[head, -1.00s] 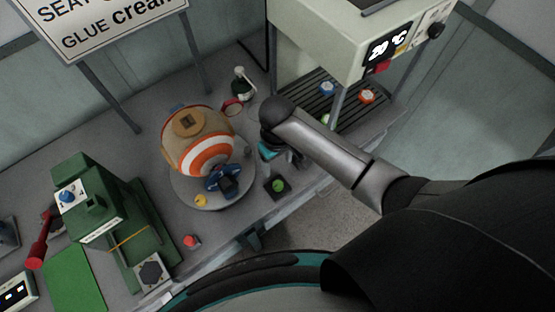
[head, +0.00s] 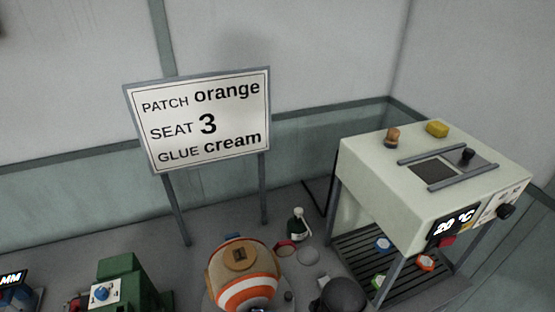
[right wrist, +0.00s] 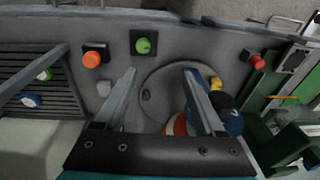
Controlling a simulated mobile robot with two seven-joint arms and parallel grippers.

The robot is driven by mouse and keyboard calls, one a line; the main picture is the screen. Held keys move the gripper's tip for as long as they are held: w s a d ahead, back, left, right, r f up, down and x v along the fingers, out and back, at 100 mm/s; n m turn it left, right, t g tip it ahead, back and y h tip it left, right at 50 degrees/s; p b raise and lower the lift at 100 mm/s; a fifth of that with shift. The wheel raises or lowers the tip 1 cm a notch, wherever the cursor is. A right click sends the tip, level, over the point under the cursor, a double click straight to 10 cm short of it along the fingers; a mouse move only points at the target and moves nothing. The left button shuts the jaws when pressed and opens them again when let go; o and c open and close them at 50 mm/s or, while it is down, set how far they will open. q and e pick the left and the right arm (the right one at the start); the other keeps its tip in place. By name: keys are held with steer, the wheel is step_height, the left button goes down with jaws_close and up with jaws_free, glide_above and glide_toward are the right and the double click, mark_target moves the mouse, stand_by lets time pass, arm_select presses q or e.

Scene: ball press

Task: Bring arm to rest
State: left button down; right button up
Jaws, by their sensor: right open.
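My right gripper (right wrist: 161,72) is open and empty in the right wrist view. Its two fingers stand apart over the round grey turntable (right wrist: 153,98). The ball (head: 242,268), tan with orange and white bands and a square brown patch on top, sits on the turntable in the head view. A dark rounded part of my right arm (head: 340,296) shows at the bottom of the head view. My left gripper is not in view.
A sign (head: 203,122) reads PATCH orange, SEAT 3, GLUE cream. A cream machine (head: 415,190) showing 20 °C stands at right over a slatted rack (head: 360,262). A green machine (head: 118,275) is at left. A green button (right wrist: 144,45) sits near the turntable.

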steer(key=s+d+r+m+t, duration=0.2)
steer(key=s+d+r+t, duration=0.1)
steer(key=s+d+r, duration=0.55)
step_height(320, 180, down, 33)
steer(key=s+g+b, duration=0.2)
steer(key=b, duration=1)
arm_select(q)
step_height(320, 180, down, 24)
steer(key=b, duration=1.1)
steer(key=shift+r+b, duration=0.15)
steer(key=shift+b, duration=0.2)
arm_select(e)
steer(key=s+f, duration=0.5)
steer(key=f, duration=0.3)
steer(key=s+d+f, duration=0.1)
steer(key=s+f, duration=0.4)
steer(key=f, duration=0.4)
steer(key=s+d+f+h, duration=0.1)
steer(key=s+f, duration=0.4)
steer(key=f, duration=0.3)
steer(key=shift+s+f+g, duration=0.35)
steer(key=shift+s+g, duration=0.05)
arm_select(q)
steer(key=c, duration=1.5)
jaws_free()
